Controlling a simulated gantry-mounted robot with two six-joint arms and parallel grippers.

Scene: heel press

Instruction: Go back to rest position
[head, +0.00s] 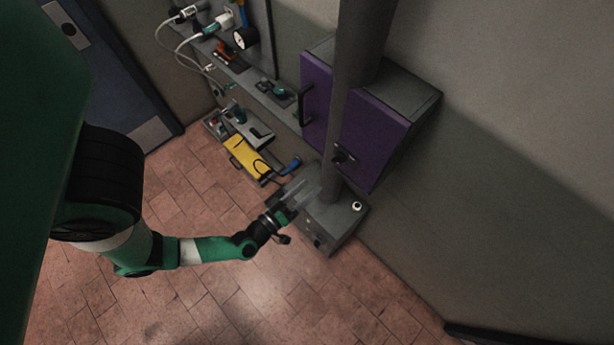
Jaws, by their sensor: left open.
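My left arm, green and black, comes in from the left in the head view and reaches toward the middle. Its left gripper (300,190) is open, with pale see-through fingers. I see nothing between the fingers. It hovers in front of a grey base box (335,232) with a round grey column (350,110) rising from it. From this angle I cannot tell whether the fingers touch the box or the column. My right gripper is not in the picture.
A purple-fronted cabinet (385,125) with a dark handle is on the wall behind the column. A shelf (285,112) with tools and cables, and a yellow case (248,158), stand to its left. A blue door (95,75) is at upper left. The tiled floor (250,300) is clear in front.

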